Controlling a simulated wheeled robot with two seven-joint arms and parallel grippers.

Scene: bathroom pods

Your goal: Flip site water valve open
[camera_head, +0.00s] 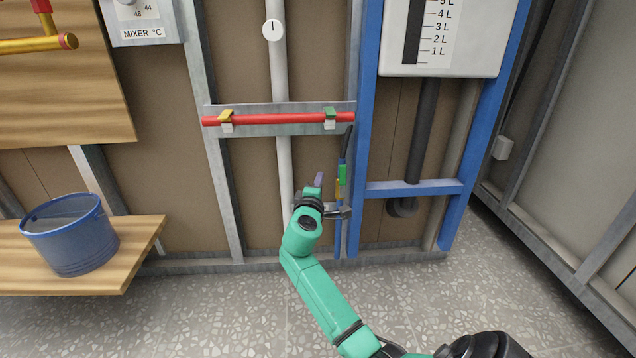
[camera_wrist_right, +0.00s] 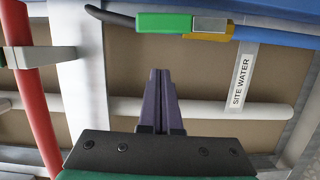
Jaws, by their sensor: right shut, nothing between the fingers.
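The site water valve shows as a green block (camera_head: 342,173) with a yellow part (camera_head: 338,189) on a thin upright blue pipe. In the right wrist view the green block (camera_wrist_right: 165,23), a grey piece and the yellow part (camera_wrist_right: 212,37) lie in line with the blue pipe (camera_wrist_right: 275,35). I cannot tell which part turns. A white "SITE WATER" label (camera_wrist_right: 240,82) is beside it. My right gripper (camera_head: 318,179), with purple fingers, is shut and empty, just left of the valve. In the wrist view its fingertips (camera_wrist_right: 160,72) point toward the green block, with a visible gap. My left gripper is out of view.
A red pipe (camera_head: 275,118) with yellow and green clips runs across the rail above. A blue frame (camera_head: 367,120) stands right of the valve, with a level gauge panel (camera_head: 480,45). A blue bucket (camera_head: 72,240) sits on a wooden bench (camera_head: 130,260) at left. The speckled floor is clear.

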